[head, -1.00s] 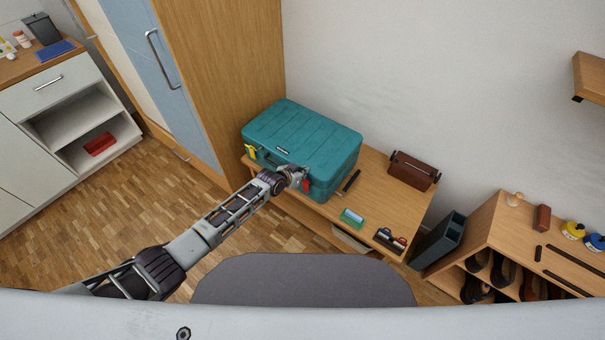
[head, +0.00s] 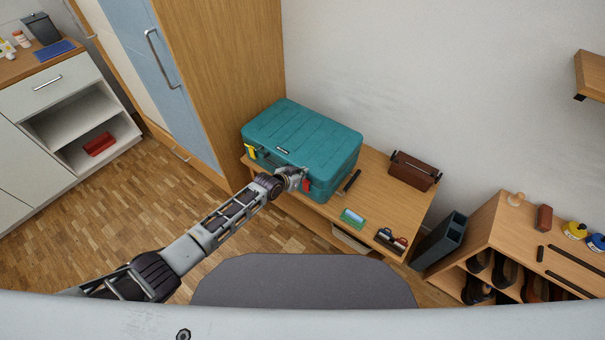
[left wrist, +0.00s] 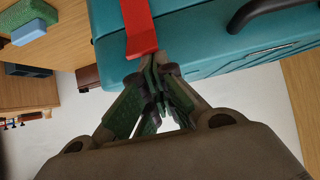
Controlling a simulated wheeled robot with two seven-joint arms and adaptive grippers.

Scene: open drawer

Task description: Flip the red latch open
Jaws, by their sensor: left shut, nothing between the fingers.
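A closed teal case (head: 302,143) lies on the wooden bench. Its red latch (head: 306,185) is on the front side, toward the right; a yellow latch (head: 250,152) is toward the left. My left gripper (head: 302,174) is at the case's front beside the red latch, shut and empty. In the left wrist view the fingertips (left wrist: 153,62) meet at the end of the red latch (left wrist: 138,28), close to the teal case (left wrist: 190,40). I cannot tell whether they touch it. My right gripper is in neither view.
On the bench (head: 385,205), right of the case, lie a dark pen-like tool (head: 351,181), a green and blue block (head: 352,217), a dark red-and-black item (head: 390,240) and a brown box (head: 413,170). A tall cabinet (head: 235,80) stands behind left. A shelf (head: 500,225) stands right.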

